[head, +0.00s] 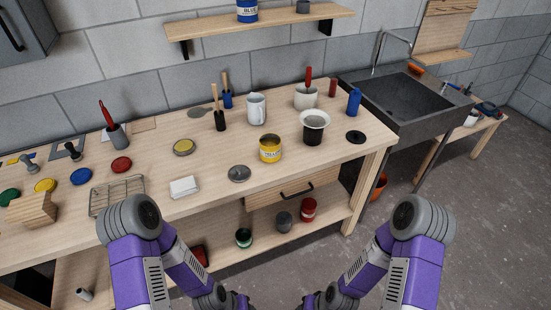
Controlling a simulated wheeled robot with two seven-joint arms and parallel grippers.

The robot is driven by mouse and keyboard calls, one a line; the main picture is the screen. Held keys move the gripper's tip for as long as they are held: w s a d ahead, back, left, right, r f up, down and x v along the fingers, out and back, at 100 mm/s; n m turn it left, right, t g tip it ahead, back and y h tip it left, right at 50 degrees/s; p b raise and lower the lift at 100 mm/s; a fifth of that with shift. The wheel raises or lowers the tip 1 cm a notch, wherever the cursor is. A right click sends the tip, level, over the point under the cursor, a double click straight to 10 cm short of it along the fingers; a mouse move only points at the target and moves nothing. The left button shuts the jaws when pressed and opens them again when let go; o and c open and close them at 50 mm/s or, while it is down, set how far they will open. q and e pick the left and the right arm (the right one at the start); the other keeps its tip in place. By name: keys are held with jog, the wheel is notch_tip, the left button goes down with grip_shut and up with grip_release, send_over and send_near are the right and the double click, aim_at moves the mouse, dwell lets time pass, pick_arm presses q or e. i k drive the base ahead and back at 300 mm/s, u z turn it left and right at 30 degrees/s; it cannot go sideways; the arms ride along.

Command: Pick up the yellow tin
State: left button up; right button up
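The yellow tin (270,150) stands upright on the wooden workbench, right of the middle, with its top open and yellow showing inside. Lettering shows on its side. My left gripper (238,302) and my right gripper (313,302) are low at the bottom edge of the head view, in front of the bench and well apart from the tin. Both are dark and partly cut off, and I cannot tell whether their fingers are open or shut.
A grey lid (239,173) lies left of the tin. A dark pot with a pale rim (314,127) stands close to its right, and a white jug (256,109) behind it. A yellow-topped lid (183,147) lies further left. The workbench (215,202) has clear wood before the tin.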

aim_at(270, 143)
jog(key=z, duration=1.4)
jog(key=i, duration=1.25)
jog(key=u, duration=2.75)
